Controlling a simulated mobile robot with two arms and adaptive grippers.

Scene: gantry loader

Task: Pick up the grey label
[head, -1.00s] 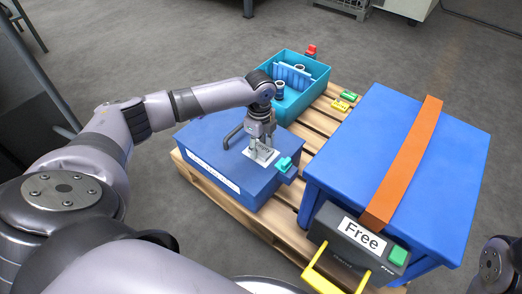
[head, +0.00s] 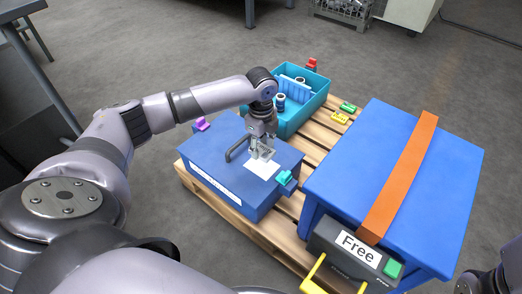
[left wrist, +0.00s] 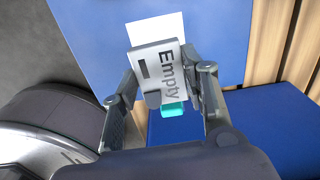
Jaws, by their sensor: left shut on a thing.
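The grey label (left wrist: 153,68), with the word "Empty" on it, is between the fingers of my left gripper (left wrist: 163,78) in the left wrist view. My left gripper (head: 262,150) is shut on it and holds it just above the lid of the small blue box (head: 222,162). In the head view the label is small and partly hidden by the fingers. A white patch (head: 263,168) lies on the lid beneath it; it also shows in the left wrist view (left wrist: 155,27). My right gripper does not show.
A teal clip (head: 285,178) and a purple clip (head: 202,124) sit at the box's edges. A teal bin (head: 318,98) stands behind. A large blue box (head: 350,150) with an orange strap (head: 400,175) and a "Free" label (head: 358,248) stands right, on the pallet (head: 255,228).

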